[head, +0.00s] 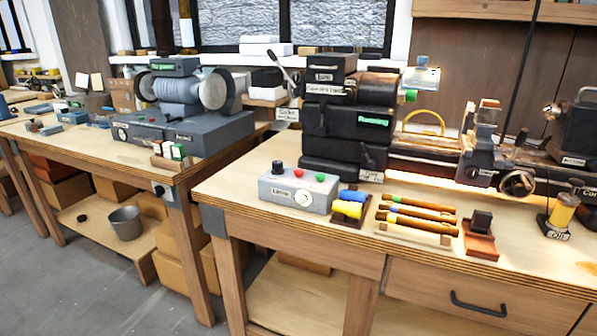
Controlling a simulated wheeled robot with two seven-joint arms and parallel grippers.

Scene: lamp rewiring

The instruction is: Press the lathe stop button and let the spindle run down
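The lathe (330,118) stands on the right workbench, with a dark headstock at its left end. A green sign on the headstock reads "Running" (374,121). In front of it sits a grey control box (272,193) labelled "Lathe". On its top are a black knob (277,166), a red button (292,177) and a green button (320,177). A round white dial (303,198) is on its front. The spindle area (383,84) is at the headstock's right; I cannot tell its motion from one frame. Neither of my grippers is in view.
Blue and yellow rolls (348,207) lie right of the control box, then a rack of wooden-handled tools (417,219). An oil can (561,212) stands at the right. A bench grinder (178,100) sits on the left bench. The bench's front left corner is clear.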

